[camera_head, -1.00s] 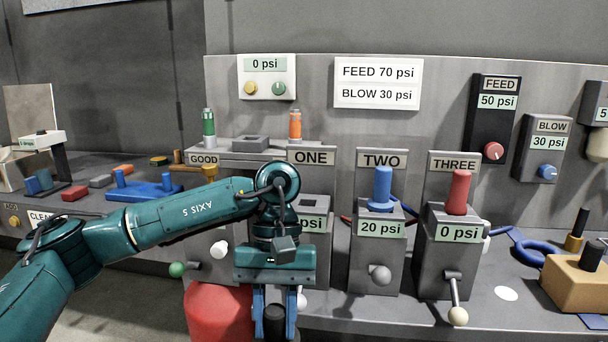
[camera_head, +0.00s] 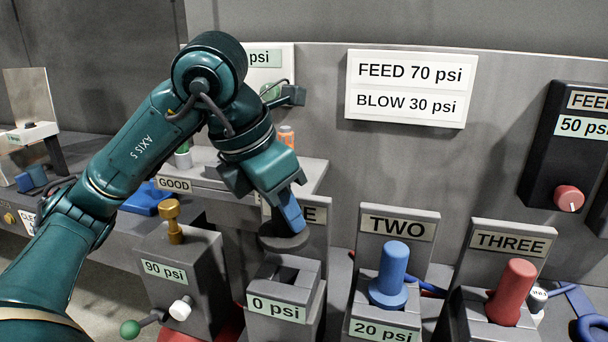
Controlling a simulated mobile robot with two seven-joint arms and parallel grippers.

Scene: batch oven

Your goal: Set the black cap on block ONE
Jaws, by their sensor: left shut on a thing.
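My left gripper (camera_head: 290,222) is shut on the black cap (camera_head: 270,242), a dark round piece under its blue fingers. The cap is tilted with the hand and appears just above and behind the top of block ONE (camera_head: 285,310). Whether they touch cannot be told. Block ONE is grey, with an open square socket on top and a 0 psi label. The fingers partly cover its ONE sign (camera_head: 316,216). My right gripper is not in view.
Block TWO (camera_head: 370,308) with a blue plug (camera_head: 390,275) stands close on the right, then block THREE with a red plug (camera_head: 512,290). On the left is a 90 psi block (camera_head: 190,270) with a brass plug (camera_head: 172,222). The GOOD shelf (camera_head: 315,172) lies behind.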

